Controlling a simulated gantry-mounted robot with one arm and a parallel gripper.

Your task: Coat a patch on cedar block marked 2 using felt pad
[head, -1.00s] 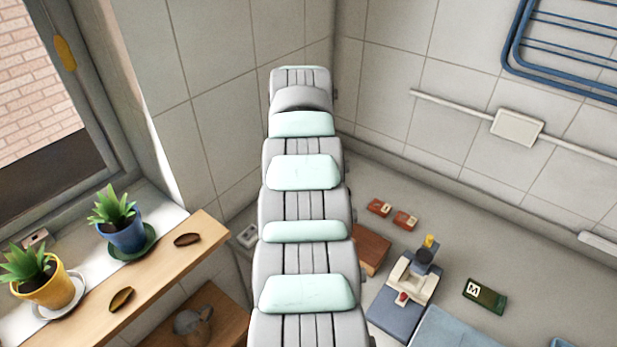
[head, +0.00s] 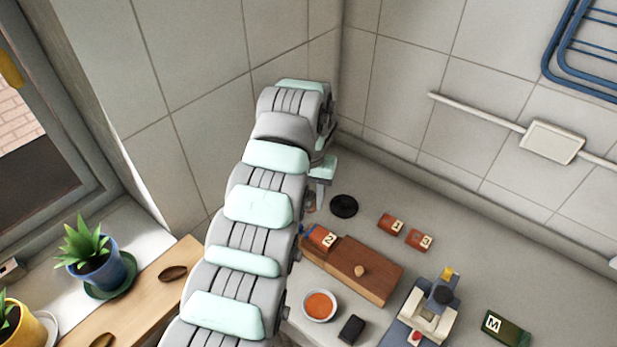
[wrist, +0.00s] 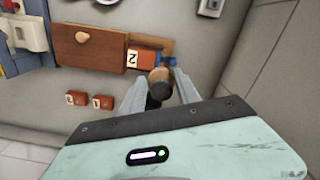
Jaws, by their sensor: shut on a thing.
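The cedar block marked 2 (head: 322,238) is orange-red with a white number label. It lies at the left end of a brown wooden stand (head: 376,264) with a round knob; it also shows in the wrist view (wrist: 146,58), beside a blue clamp piece. My gripper (wrist: 158,94) is shut on the felt pad (wrist: 160,77), a tan, rounded tool with a dark part near the palm. In the wrist view the pad's far end overlaps the block's edge; I cannot tell whether they touch. In the head view my arm largely hides the gripper. No coating is discernible on the block.
A white bowl of orange liquid (head: 319,306) and a black block (head: 351,329) stand in front of the stand. A black disc (head: 344,206) and blocks marked 1 (head: 390,223) and 3 (head: 419,239) lie behind. A grey-blue device (head: 430,313) stands right.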

